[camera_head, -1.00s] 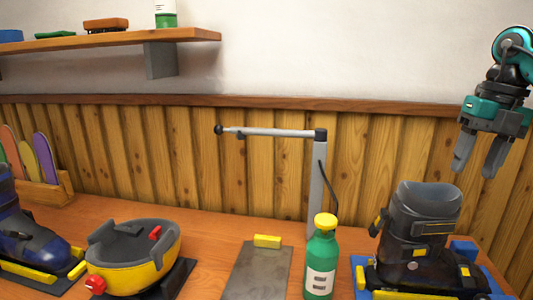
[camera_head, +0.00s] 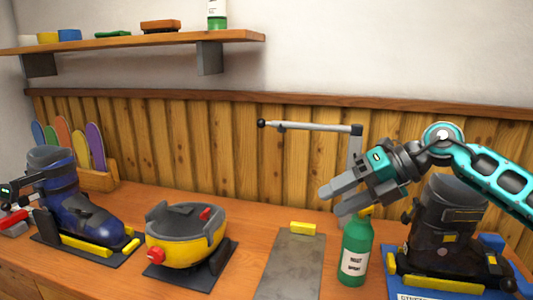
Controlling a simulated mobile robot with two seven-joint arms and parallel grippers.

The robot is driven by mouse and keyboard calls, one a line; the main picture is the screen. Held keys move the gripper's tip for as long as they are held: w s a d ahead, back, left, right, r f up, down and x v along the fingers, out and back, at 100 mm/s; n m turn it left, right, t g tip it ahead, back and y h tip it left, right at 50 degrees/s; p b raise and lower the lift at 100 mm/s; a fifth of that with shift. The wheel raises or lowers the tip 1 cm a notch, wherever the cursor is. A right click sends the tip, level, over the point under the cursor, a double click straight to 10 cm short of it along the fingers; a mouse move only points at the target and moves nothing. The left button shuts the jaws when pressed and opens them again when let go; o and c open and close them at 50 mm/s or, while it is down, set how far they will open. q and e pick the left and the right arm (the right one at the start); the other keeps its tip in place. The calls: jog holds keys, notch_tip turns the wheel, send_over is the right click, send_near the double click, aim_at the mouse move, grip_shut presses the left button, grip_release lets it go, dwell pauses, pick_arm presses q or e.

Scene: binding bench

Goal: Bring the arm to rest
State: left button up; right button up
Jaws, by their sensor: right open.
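My right gripper (camera_head: 331,202) is open and empty, its fingers pointing left and slightly down. It appears in front of the grey post of the stand with a horizontal bar (camera_head: 310,127). Its lower finger overlaps the top of the green bottle (camera_head: 355,250) in the picture, partly hiding the yellow cap; whether they touch cannot be told. My right forearm comes in from the right edge and passes in front of the wall and the top of the black boot (camera_head: 450,225).
On the wooden bench, a grey plate with a yellow block (camera_head: 302,229) lies left of the bottle. A yellow bowl-shaped device (camera_head: 186,250) and a blue boot (camera_head: 88,215) stand further left. A wall shelf (camera_head: 130,40) holds small items.

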jog(key=s+a+r+m+t+y, duration=0.1)
jog(key=a+m+t+y, duration=0.3)
jog(key=a, duration=0.1)
jog(key=s+a+r+m+t+y, duration=0.2)
jog(key=a+m+t+y, duration=0.2)
jog(key=a+m, duration=0.15)
jog(key=s+d+f+m+t+h, duration=0.1)
jog(key=d+f+m+t+h, duration=0.8)
jog(key=m+h, duration=0.9)
jog(key=s+d+f+m+g+h, duration=0.1)
jog(key=s+d+f+m+g, duration=0.2)
jog(key=s+f+g, duration=0.35)
jog(key=s+d+f+m+g, duration=0.35)
jog(key=s+f, duration=0.35)
jog(key=f, duration=0.4)
jog(key=s+f+m+g, duration=0.1)
jog(key=s+f+g, duration=0.15)
jog(key=s, duration=0.45)
jog(key=s+f+g, duration=0.2)
jog(key=s+g, duration=0.2)
jog(key=s, duration=0.2)
jog(key=w+a+f+t+y, duration=0.2)
jog(key=w+f+t, duration=0.5)
jog(key=f+t, duration=0.1)
jog(key=shift+w+a+f, duration=0.25)
jog(key=shift+w+f, duration=0.1)
jog(key=shift+w, duration=0.05)
